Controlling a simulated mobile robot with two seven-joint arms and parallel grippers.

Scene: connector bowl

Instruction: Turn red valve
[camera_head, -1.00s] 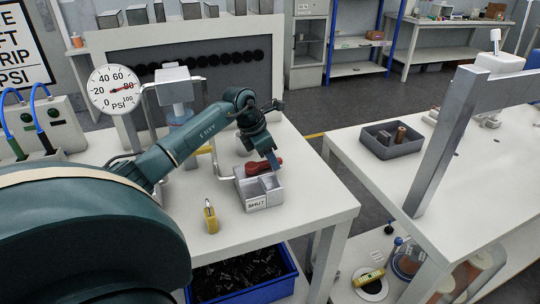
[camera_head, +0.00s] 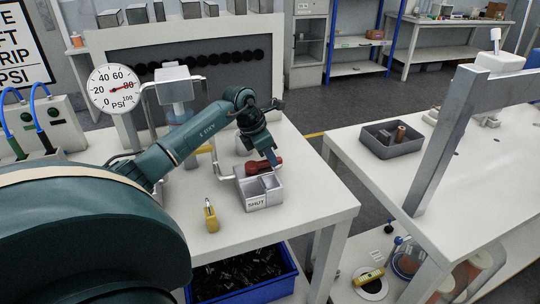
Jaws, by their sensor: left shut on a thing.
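The red valve handle (camera_head: 260,168) sits on top of a grey metal box (camera_head: 265,189) labelled SHUT, on the white table near its right side. A silver pipe joins the box from the left. My left gripper (camera_head: 273,160) reaches down from above and is shut on the red valve handle at its right end. The fingers partly hide that end. My right gripper is not in view.
A yellow padlock (camera_head: 211,217) stands on the table in front of the valve. A blue bin (camera_head: 245,279) of dark parts sits below. A grey tray (camera_head: 391,140) lies on the right table, across a gap. A metal post (camera_head: 449,140) rises at the right.

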